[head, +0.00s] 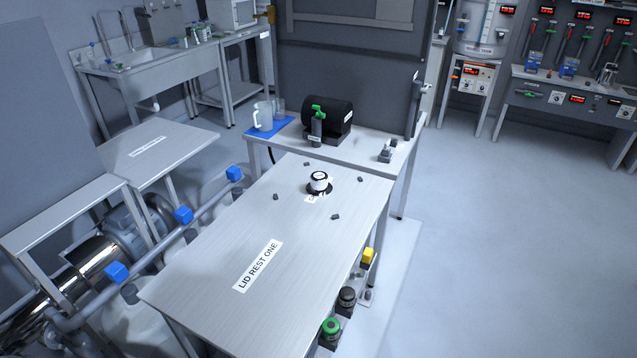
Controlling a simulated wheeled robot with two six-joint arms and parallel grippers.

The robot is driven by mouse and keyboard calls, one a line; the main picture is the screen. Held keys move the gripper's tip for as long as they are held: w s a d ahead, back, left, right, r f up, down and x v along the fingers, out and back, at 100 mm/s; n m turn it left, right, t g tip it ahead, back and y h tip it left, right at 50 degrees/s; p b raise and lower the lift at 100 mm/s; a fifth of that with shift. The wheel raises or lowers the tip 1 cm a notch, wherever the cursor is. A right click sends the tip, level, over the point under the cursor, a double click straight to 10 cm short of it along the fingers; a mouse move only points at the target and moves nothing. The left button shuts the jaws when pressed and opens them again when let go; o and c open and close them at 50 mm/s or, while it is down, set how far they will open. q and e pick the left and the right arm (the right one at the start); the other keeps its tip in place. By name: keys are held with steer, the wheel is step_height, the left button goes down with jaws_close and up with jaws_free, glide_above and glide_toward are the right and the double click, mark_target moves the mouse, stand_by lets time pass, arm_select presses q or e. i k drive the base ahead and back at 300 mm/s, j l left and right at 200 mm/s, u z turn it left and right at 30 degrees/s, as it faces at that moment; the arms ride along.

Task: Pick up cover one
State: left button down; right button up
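A white round knob (319,181) with a black top ring and a wide black base stands upright on the far half of the long grey metal table. A white label (312,198) just in front of it is partly hidden and cannot be read in full. This is likely cover one or its handle, but I cannot make out a separate cover edge. The near part of the same table (215,245) carries the label "LID REST ONE" (257,266) and is bare. Neither of my grippers is in view.
Several small dark blocks (335,217) surround the knob. Behind stands a bench with a black drum (327,116), a green-handled valve (317,112) and a white jug (263,115) on a blue mat. Blue-handled pipes (184,215) run along the left. Floor at right (500,230) is clear.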

mark_target(318, 186)
steer(key=i+l+u, duration=0.1)
steer(key=u, duration=0.35)
steer(key=i+l+u, duration=0.1)
steer(key=l+u, duration=0.15)
steer(key=u, duration=0.15)
steer(key=i+l+u, duration=0.2)
steer(key=l+u, duration=0.15)
steer(key=l, duration=0.8)
steer(key=l+u, duration=0.4)
steer(key=l, duration=0.75)
